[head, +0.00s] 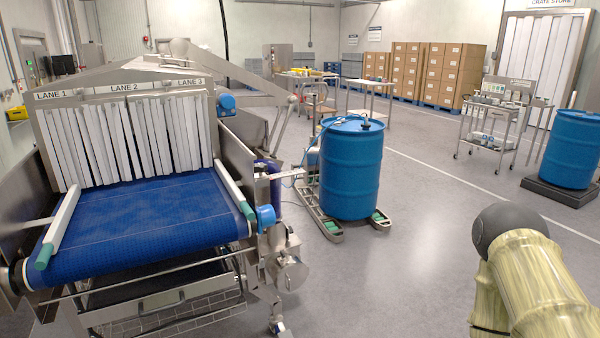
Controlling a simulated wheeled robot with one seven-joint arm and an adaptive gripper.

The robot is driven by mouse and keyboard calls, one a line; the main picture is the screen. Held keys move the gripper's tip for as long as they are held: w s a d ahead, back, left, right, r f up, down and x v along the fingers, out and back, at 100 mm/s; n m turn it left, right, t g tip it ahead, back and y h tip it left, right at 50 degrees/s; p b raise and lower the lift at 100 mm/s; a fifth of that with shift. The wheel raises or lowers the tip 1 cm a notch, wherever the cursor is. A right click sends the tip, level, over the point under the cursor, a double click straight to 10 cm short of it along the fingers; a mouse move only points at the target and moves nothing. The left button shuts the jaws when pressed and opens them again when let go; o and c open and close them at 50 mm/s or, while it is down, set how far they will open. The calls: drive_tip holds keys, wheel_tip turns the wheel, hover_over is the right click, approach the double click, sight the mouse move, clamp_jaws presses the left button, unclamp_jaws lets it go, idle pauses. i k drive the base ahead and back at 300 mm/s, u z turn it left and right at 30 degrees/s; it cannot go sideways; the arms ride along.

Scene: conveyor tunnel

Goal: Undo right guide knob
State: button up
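The conveyor (140,222) stands at the left with a blue belt running into a tunnel behind white strip curtains (140,140). The right guide rail (230,182) is a pale bar along the belt's right edge with a teal near end (249,213). I cannot tell which is the right guide knob. The left guide rail (61,218) also has a teal end. My gripper is out of view; part of my arm shows at lower right.
A blue drum (351,170) stands on a low wheeled base (331,229) right of the conveyor. Another blue drum (570,150) and a steel cart (494,130) are farther right. Stacked cartons (425,75) stand at the back. The floor between conveyor and my arm is clear.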

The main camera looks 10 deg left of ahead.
sight(260, 168)
drive_tip(key=u, duration=0.15)
drive_tip(key=i, duration=0.95)
drive_tip(key=u, duration=0.65)
